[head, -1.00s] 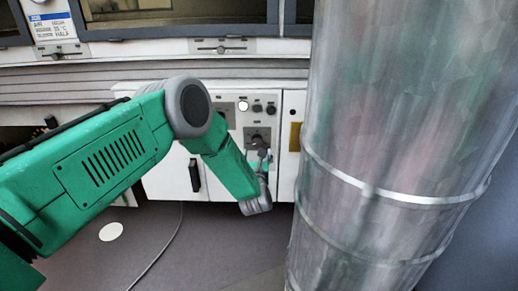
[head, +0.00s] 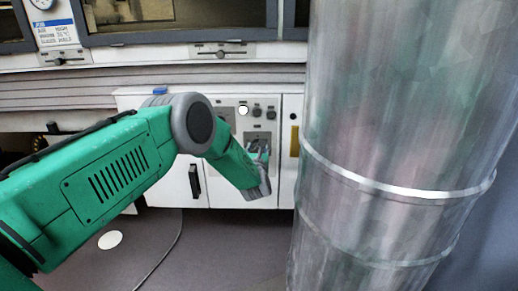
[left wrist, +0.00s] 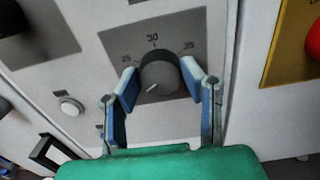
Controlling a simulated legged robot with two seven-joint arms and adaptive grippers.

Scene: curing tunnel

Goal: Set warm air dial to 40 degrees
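The warm air dial (left wrist: 160,72) is a dark round knob on a grey plate in the left wrist view. The numbers 25, 30 and a blurred one like 35 show around its top. Its white mark points to the lower left. No 40 is visible; the lower right of the scale is partly behind a finger. My left gripper (left wrist: 160,80) has one blue-grey finger on each side of the knob, spread apart; contact is unclear. In the head view the left gripper (head: 260,157) is at the panel, partly covering the dial. My right gripper is not in view.
A large metal duct (head: 390,150) fills the right side of the head view, close to the panel. Small knobs (head: 257,111) and a white button (head: 243,110) sit above the dial. A red button (left wrist: 314,42) on yellow is at the right in the left wrist view.

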